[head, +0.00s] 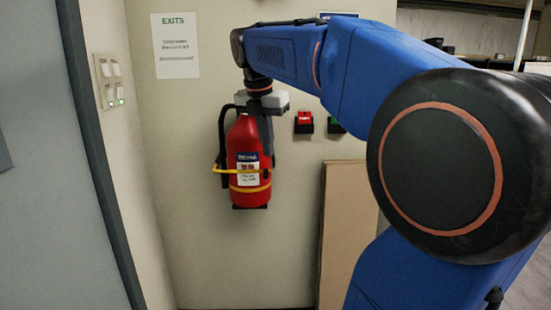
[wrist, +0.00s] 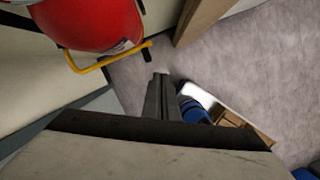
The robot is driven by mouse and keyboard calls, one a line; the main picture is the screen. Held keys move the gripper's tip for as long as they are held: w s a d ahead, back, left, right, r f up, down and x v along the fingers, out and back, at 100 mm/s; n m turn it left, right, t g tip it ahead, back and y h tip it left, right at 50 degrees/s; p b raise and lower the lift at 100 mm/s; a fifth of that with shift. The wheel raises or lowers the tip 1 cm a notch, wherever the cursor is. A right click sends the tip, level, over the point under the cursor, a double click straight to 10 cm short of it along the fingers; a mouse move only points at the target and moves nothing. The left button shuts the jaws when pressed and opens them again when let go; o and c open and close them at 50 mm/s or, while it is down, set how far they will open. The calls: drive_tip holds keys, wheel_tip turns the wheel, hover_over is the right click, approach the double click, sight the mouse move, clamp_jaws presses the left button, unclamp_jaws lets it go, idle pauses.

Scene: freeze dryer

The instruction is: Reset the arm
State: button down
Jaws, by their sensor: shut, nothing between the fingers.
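My blue arm reaches across the head view from the right and bends down at its far end. My gripper (head: 266,138) hangs there in front of a red fire extinguisher (head: 246,165), its fingers pointing down. In the wrist view my gripper (wrist: 160,78) shows its two dark fingers together, shut and empty. The extinguisher, also at the top left of the wrist view (wrist: 90,20), is beside the fingers; I cannot tell the exact gap. The gripper hides part of the extinguisher's top.
A light switch panel (head: 110,82) and an exit sign (head: 175,45) are at left.

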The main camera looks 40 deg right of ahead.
drive_tip(key=shift+s+a+r, duration=0.15)
drive_tip(key=shift+r, duration=0.55)
drive_tip(key=s+a+f+m+t+y, duration=0.1)
drive_tip(key=s+a+f+m, duration=0.4)
drive_tip(key=f, duration=0.4)
drive_tip(key=s+a+f+m+t, duration=0.1)
drive_tip(key=s+a+f+m, duration=0.3)
drive_tip(key=s+f+m, duration=0.3)
drive_tip(key=s+a+f+m+t+y, duration=0.1)
drive_tip(key=s+a+f+m, duration=0.4)
drive_tip(key=f+m, duration=0.5)
wheel_tip(320, 180, down, 2)
drive_tip(key=shift+s+a+f+m+t+y, duration=0.1)
drive_tip(key=shift+s+a+m+t+y, duration=0.25)
drive_tip(key=shift+s, duration=0.45)
